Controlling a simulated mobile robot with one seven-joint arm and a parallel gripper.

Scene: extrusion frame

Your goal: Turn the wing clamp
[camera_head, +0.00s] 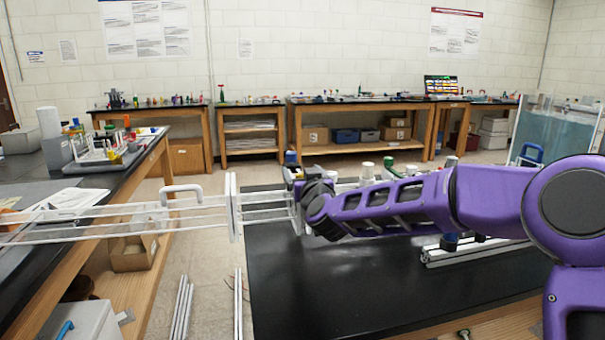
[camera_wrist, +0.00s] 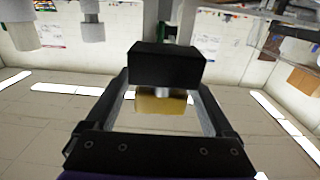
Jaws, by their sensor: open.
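My gripper (camera_wrist: 163,84) has its two dark fingers spread apart in the wrist view. Between and beyond them is a black block with a short silver stem and a brass-coloured piece (camera_wrist: 160,102); this looks like the wing clamp, but its wings cannot be made out. I cannot tell whether the fingers touch it. In the head view my gripper (camera_head: 303,188) is at the end of my purple arm, by the right end of a pale rail frame (camera_head: 233,210). The arm hides most of the clamp area there.
The black tabletop (camera_head: 310,300) is clear in front of my arm. An aluminium extrusion (camera_head: 470,256) lies on its right side. White bottles stand behind my arm. A side bench (camera_head: 150,160) with a tray stands at left. Long rails (camera_head: 182,305) show at the lower left.

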